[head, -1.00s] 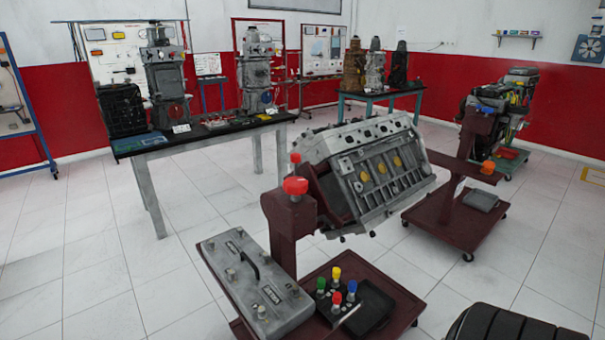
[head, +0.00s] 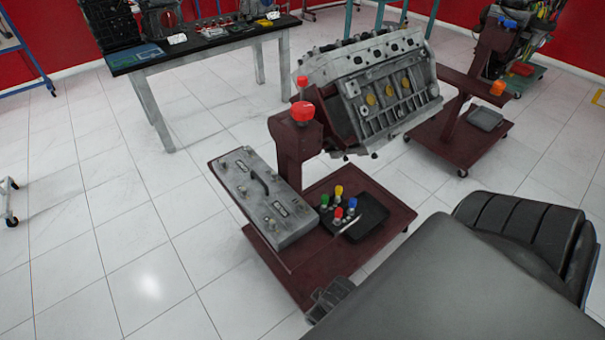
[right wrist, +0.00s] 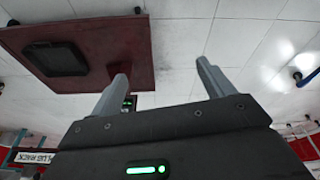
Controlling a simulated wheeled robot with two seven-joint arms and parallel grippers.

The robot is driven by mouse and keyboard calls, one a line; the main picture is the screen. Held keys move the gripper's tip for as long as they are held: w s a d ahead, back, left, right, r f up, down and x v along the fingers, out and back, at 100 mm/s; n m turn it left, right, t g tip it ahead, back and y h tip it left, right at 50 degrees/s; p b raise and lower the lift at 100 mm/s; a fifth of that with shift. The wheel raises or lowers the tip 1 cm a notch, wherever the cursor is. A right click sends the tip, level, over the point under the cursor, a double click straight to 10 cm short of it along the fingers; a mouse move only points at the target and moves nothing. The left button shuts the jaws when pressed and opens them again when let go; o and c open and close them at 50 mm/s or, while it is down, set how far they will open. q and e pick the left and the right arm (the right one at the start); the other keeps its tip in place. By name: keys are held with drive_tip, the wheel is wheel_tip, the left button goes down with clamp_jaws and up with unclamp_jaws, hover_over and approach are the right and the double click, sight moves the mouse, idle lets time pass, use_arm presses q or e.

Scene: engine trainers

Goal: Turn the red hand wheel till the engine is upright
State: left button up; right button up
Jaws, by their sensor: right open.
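The engine (head: 375,88) is a grey block held tilted on a dark red stand (head: 296,150). Nothing touches the wheel. My right gripper (right wrist: 162,70) is open and empty in the right wrist view, with a dark red stand base (right wrist: 100,50) and floor beyond its fingers. My right arm fills the lower right of the head view. My left gripper is not in view.
The stand's base carries a grey case (head: 262,198) and a black tray (head: 360,217) with several coloured-capped pieces. A workbench (head: 190,50) stands at the back left. A second engine stand (head: 458,140) is at the right.

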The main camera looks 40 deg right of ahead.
wheel_tip(320, 180, up, 10)
drive_tip(key=w+d+f+t+p, duration=0.1)
drive_tip(key=w, duration=0.1)
drive_tip(key=m+t+p, duration=0.2)
drive_tip(key=t, duration=1.2)
approach(295, 103)
drive_tip(key=w, duration=0.2)
drive_tip(key=w+p, duration=0.1)
drive_tip(key=w, duration=0.3)
drive_tip(key=shift+w+d+f+p, duration=0.15)
drive_tip(key=shift+d+p, duration=0.15)
drive_tip(key=shift+w+f, duration=0.15)
drive_tip(key=shift+w, duration=0.7)
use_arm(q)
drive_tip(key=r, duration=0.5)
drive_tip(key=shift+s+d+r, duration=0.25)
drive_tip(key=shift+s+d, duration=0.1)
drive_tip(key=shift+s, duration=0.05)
